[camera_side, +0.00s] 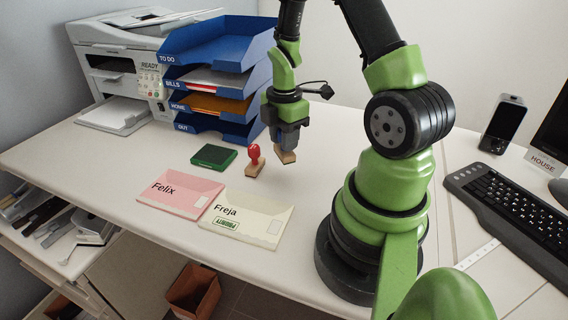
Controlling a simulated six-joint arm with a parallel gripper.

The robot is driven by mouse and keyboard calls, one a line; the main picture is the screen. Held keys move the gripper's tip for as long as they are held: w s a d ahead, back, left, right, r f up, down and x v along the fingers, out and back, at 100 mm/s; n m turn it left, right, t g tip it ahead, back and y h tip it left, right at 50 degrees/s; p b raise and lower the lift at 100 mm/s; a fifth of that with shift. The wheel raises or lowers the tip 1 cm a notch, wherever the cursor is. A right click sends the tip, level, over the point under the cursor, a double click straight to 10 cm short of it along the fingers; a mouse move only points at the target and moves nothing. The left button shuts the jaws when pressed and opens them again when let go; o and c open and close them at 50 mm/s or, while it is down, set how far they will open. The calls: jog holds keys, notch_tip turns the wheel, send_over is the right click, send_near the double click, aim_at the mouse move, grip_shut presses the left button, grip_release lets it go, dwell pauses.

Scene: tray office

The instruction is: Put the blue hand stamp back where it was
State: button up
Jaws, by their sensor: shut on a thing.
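My gripper (285,122) is shut on a hand stamp (286,156) and holds it upright. The stamp's wooden base shows below the fingers, and its handle is mostly hidden between them, looking dark bluish. The stamp seems to be slightly above the white desk, though I cannot tell the exact gap. A second hand stamp with a red knob (254,158) stands on the desk just left of it. A green ink pad (214,156) lies further left.
A pink envelope marked Felix (180,190) and a cream envelope marked Freja (247,218) with a green stamp mark lie in front. Blue stacked trays (215,80) and a printer (122,75) stand behind. A keyboard (515,205) lies at right. Desk right of the held stamp is clear.

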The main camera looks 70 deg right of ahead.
aim_at(284, 159)
jog(key=shift+f, duration=2.9)
jog(key=o, duration=0.8)
jog(key=shift+f, duration=0.15)
